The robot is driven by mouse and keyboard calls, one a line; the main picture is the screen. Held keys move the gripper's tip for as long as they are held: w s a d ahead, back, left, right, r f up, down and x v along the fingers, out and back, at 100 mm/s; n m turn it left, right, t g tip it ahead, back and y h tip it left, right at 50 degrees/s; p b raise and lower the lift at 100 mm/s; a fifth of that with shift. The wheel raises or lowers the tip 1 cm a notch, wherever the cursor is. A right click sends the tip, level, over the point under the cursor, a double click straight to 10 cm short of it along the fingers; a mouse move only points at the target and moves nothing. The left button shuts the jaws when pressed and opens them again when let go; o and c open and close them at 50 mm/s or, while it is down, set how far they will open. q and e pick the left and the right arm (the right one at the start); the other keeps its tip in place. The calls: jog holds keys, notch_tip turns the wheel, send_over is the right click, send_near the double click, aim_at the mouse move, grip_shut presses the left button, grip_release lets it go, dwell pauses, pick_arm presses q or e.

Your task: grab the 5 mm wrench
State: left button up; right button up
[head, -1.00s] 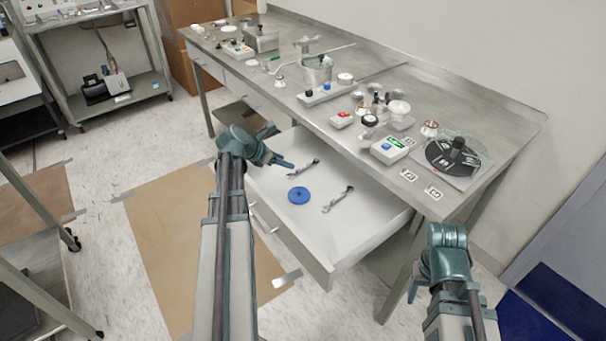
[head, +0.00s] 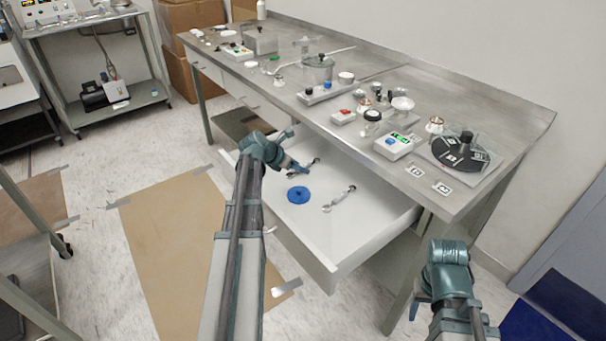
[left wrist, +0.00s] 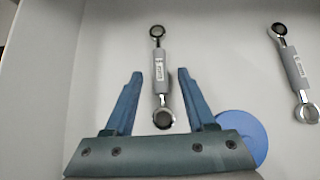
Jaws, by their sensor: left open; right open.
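Two wrenches lie in the open drawer (head: 340,250). The left wrench (left wrist: 160,72) also shows in the head view (head: 316,162), partly hidden by my left gripper. The right wrench (left wrist: 293,68) lies apart from it, also seen in the head view (head: 340,198). Both have a small label on the handle, too small to read. My left gripper (head: 294,154) is open over the drawer. In the left wrist view its fingers stand on either side of the left wrench's lower half, not touching it. My right gripper (head: 414,312) is open and empty, low right of the bench.
A blue disc (head: 298,195) lies in the drawer between the wrenches, partly behind my gripper in the left wrist view (left wrist: 245,135). The steel bench top (head: 385,80) above carries several fittings, switch boxes and a dark round part (head: 460,152). The drawer's front is clear.

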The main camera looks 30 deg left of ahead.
pick_arm(q)
grip_shut()
jog(key=shift+r, duration=0.2)
dwell(0.4)
jog(key=shift+r+p, duration=0.5)
jog(key=shift+p, duration=0.2)
notch_tip(320, 180, up, 3)
jog(key=p, duration=0.2)
jog(key=shift+f+p, duration=0.1)
jog(key=shift+p, duration=0.3)
jog(key=d, duration=0.6)
jog(key=s+d, duration=0.1)
jog(key=d, duration=1.1)
jog(key=shift+s+f+b, duration=0.3)
jog(key=shift+s, duration=0.05)
